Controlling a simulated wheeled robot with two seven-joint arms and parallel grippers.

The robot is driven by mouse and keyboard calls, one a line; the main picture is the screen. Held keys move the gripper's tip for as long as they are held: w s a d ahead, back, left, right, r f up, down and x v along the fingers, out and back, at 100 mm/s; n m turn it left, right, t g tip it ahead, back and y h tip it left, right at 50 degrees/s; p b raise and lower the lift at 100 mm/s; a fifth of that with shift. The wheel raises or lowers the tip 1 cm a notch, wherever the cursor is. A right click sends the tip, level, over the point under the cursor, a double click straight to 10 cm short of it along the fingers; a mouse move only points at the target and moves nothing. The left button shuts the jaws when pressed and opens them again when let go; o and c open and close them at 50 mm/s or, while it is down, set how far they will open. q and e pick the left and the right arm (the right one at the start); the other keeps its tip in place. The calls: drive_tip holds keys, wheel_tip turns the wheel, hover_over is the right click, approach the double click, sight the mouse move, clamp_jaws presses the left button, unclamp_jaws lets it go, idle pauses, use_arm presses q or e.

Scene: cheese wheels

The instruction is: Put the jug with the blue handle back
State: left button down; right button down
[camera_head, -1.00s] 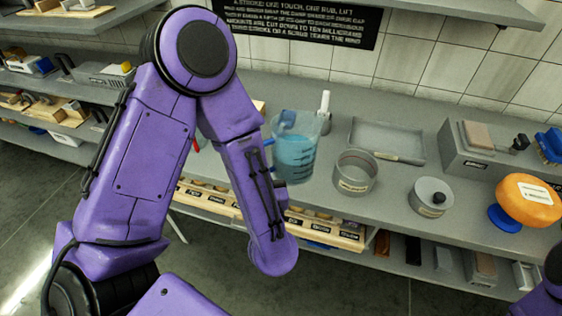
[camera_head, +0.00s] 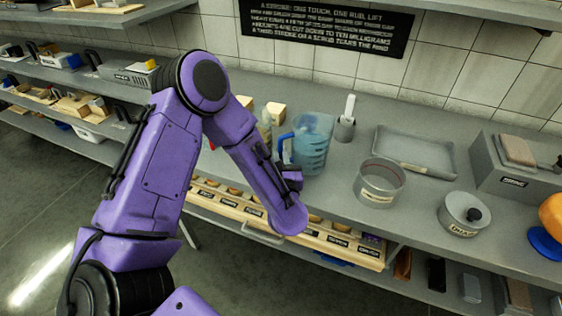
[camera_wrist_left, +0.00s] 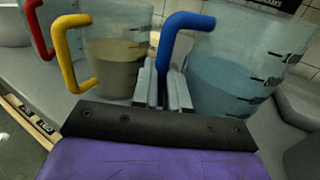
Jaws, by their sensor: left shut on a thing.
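The clear jug (camera_head: 313,140) with the blue handle and bluish liquid is upright at the grey counter in the head view. Whether its base touches the counter I cannot tell. It fills the right of the left wrist view (camera_wrist_left: 235,80), its blue handle (camera_wrist_left: 183,22) near the middle. My left gripper (camera_wrist_left: 163,82) is shut on this handle; my forearm mostly hides it in the head view. A jug with a yellow handle (camera_wrist_left: 115,52) stands just left of it in the wrist view, and a red handle (camera_wrist_left: 40,28) shows further left. My right gripper is out of view.
A holder with a white-handled tool (camera_head: 345,122) stands close right of the jug. A drawer with labelled samples (camera_head: 325,238) is under the counter's front edge.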

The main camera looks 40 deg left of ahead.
use_arm(q)
drive_tip(key=shift+f, duration=0.8)
drive_tip(key=shift+w+f, duration=0.1)
drive_tip(key=shift+f, duration=0.3)
drive_tip(key=shift+f, duration=0.1)
drive_tip(key=c, duration=1.1)
unclamp_jaws()
drive_tip(key=shift+d, duration=0.1)
drive_tip(key=shift+c, duration=0.2)
